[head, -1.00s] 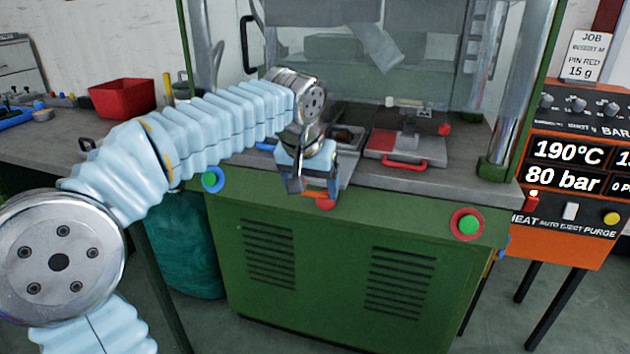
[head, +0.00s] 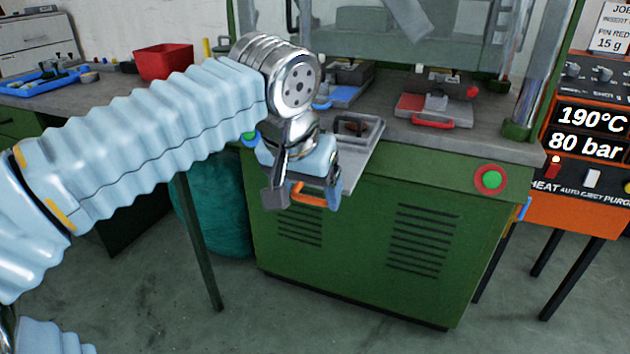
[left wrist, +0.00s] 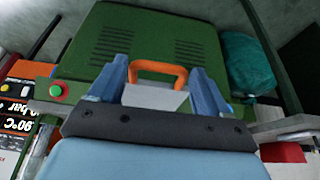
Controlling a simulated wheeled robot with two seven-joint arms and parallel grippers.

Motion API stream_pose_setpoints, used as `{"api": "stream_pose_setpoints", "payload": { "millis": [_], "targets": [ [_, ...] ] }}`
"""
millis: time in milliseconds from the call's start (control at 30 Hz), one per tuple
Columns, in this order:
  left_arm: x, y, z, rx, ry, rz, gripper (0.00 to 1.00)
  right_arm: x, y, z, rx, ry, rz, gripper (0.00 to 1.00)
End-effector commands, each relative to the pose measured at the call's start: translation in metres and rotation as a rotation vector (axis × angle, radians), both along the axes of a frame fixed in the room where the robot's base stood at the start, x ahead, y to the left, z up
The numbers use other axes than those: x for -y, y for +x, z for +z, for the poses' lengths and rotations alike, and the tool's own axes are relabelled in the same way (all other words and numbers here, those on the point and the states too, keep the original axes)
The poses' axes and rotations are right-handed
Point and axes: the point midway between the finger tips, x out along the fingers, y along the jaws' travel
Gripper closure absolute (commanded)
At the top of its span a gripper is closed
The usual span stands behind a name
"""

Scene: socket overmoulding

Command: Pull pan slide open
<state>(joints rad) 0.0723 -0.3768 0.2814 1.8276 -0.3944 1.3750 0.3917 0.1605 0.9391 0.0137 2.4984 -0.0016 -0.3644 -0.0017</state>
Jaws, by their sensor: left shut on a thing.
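The pan slide (head: 362,158) is a grey metal plate that sticks out over the front edge of the green press bench, with a dark pan (head: 352,125) on it. Its orange handle (head: 318,194) is at the near end. My left gripper (head: 302,190) is shut on this handle. In the left wrist view the orange handle (left wrist: 160,68) sits between the two blue fingers of my left gripper (left wrist: 160,88), with part of the grey plate below it. My gripper hides part of the slide in the head view. My right gripper is not in view.
A blue-handled slide (head: 345,95) and a red-handled slide (head: 428,118) sit on the bench top. A green button (head: 491,179) is on the bench front. The orange control unit (head: 580,215) stands at right, a red bin (head: 163,62) at left. Floor in front is clear.

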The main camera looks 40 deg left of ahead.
Motion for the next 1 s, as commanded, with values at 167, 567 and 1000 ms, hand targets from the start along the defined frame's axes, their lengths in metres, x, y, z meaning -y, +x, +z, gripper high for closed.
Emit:
{"api": "stream_pose_setpoints", "payload": {
  "millis": [167, 567, 1000],
  "targets": [
    [0.004, -0.006, -0.001, 0.000, -0.004, -0.006, 0.77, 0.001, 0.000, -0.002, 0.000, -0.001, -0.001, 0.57],
    [0.004, -0.007, 0.000, -0.001, -0.003, -0.006, 0.13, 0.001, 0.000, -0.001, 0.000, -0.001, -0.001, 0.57],
    [0.003, -0.011, 0.014, 0.002, -0.002, -0.002, 0.10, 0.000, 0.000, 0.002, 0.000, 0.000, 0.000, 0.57]
  ]
}}
